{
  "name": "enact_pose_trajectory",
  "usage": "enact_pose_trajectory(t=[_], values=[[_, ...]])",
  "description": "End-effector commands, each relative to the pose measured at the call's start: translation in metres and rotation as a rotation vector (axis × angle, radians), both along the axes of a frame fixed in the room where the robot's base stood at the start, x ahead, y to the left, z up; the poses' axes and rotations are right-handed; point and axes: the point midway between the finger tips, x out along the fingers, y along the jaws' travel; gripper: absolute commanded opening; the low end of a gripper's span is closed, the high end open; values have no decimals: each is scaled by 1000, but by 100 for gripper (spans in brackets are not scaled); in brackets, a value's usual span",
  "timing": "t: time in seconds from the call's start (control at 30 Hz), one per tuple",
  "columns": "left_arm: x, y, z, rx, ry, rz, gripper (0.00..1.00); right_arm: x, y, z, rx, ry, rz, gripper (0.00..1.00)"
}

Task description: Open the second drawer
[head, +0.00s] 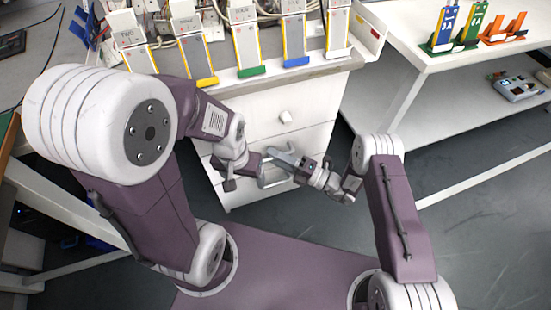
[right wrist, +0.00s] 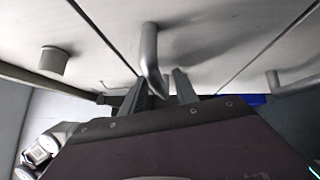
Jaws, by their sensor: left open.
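The white drawer cabinet (head: 315,136) stands ahead of me, its drawer fronts looking flush. The top drawer has a round knob (head: 286,116), also visible in the right wrist view (right wrist: 53,60). The second drawer's grey bar handle (right wrist: 150,58) rises between the fingers of my right gripper (right wrist: 162,88). Those fingers are apart, with a gap visible beside the handle; contact is unclear. In the head view my right gripper (head: 277,163) is in front of the second drawer. My left gripper (head: 229,183) is open and empty, to its left and lower, in front of the cabinet.
Another bar handle (right wrist: 280,86) sits on the drawer below. Pouch-cell equipment with coloured clips (head: 250,71) lines the cabinet top's front edge. A white table (head: 425,66) with a lower shelf stands at right. Grey floor (head: 470,225) is open at right.

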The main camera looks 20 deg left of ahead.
Motion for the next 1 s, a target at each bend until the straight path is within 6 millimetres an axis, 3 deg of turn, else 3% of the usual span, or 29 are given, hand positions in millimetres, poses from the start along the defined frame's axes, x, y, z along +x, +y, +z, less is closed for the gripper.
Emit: enact_pose_trajectory(t=[0.17, 0.3, 1.0], values=[[0, 0, 1, 0, 0, 0, 77, 0, 0, 0, -1, 0, 0, 36], [0, 0, 1, 0, 0, 0, 77, 0, 0, 0, -1, 0, 0, 0], [0, 0, 0, 0, 0, 0, 77, 0, 0, 0, -1, 0, 1, 0]])
